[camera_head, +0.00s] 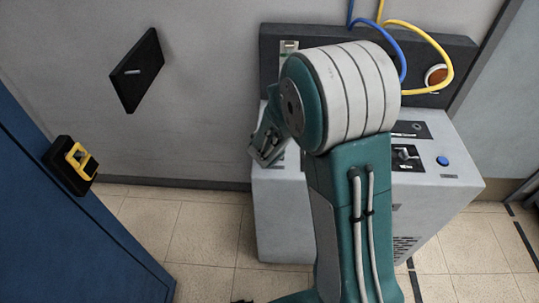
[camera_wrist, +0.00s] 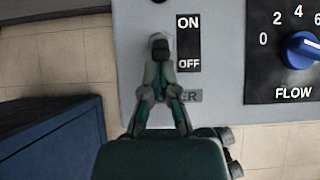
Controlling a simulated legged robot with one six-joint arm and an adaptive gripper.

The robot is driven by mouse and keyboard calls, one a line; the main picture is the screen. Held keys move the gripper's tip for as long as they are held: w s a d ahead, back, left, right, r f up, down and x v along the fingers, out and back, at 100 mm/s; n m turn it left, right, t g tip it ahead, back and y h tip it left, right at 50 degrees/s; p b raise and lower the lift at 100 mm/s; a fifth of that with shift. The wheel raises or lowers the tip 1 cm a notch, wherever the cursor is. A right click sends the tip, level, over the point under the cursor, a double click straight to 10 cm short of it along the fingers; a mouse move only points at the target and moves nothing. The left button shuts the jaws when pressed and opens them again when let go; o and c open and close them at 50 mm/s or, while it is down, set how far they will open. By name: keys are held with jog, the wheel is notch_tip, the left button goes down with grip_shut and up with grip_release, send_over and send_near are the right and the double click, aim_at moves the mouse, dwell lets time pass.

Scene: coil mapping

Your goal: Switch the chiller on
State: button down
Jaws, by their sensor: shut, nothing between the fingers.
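The chiller appears to be the light grey box (camera_head: 440,190) against the wall, partly hidden by my arm. Its top panel (camera_wrist: 222,70) fills much of the wrist view, with a black ON/OFF label (camera_wrist: 188,43), ON at the top and OFF below. My gripper (camera_wrist: 160,48) is shut and empty, its fingertips just left of the label near ON. In the head view, my gripper (camera_head: 266,150) shows partly over the box's left edge.
A blue FLOW knob (camera_wrist: 301,48) is at right in the wrist view. A dark panel (camera_head: 435,60) with blue and yellow hoses stands behind. A blue cabinet (camera_head: 60,230) is at left; tiled floor lies between.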

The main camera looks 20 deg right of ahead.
jog(key=shift+w+r, duration=0.15)
jog(key=shift+w+d+r, duration=0.2)
jog(key=shift+w+r, duration=0.05)
jog(key=shift+w, duration=0.25)
jog(key=shift+w+d+r, duration=0.2)
jog(key=shift+w+r, duration=0.05)
jog(key=shift+w, duration=0.25)
jog(key=shift+r, duration=0.8)
jog(key=v, duration=1.2)
